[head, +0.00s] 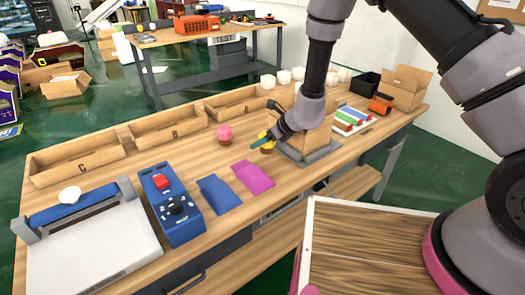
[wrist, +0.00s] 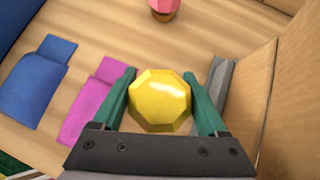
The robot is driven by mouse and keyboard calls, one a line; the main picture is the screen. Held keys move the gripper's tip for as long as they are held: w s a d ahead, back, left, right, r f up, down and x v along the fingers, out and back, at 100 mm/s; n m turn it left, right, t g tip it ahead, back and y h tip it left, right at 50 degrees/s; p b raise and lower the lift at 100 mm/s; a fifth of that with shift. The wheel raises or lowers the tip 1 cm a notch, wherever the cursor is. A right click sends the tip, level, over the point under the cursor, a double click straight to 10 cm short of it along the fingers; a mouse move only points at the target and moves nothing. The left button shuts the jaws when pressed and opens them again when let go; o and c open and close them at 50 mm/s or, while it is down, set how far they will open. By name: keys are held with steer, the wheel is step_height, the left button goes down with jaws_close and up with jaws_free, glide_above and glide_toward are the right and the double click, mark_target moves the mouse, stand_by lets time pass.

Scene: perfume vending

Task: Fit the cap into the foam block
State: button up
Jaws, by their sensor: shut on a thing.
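My gripper (wrist: 171,72) is shut on a faceted yellow cap (wrist: 160,100), with one green finger on each side of it in the wrist view. In the head view my gripper (head: 262,142) is over the middle of the workbench, and the yellow cap (head: 263,135) shows partly behind the fingers. A small brown base shows just below the cap; I cannot tell whether it is attached. A pink-topped piece with a brown base (head: 224,133) stands to the left, and it also shows at the top of the wrist view (wrist: 164,8). I cannot pick out the foam block with certainty.
A blue cloth (head: 219,194) and a magenta cloth (head: 252,177) lie in front of the gripper. A grey stand (head: 312,155) with a cardboard box is close on the right. A blue control box (head: 171,207) stands left. Wooden trays (head: 163,132) line the back edge.

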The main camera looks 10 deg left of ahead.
mark_target(262, 151)
steer(key=shift+f, duration=2.3)
steer(key=shift+f, duration=0.15)
steer(key=o, duration=1.5)
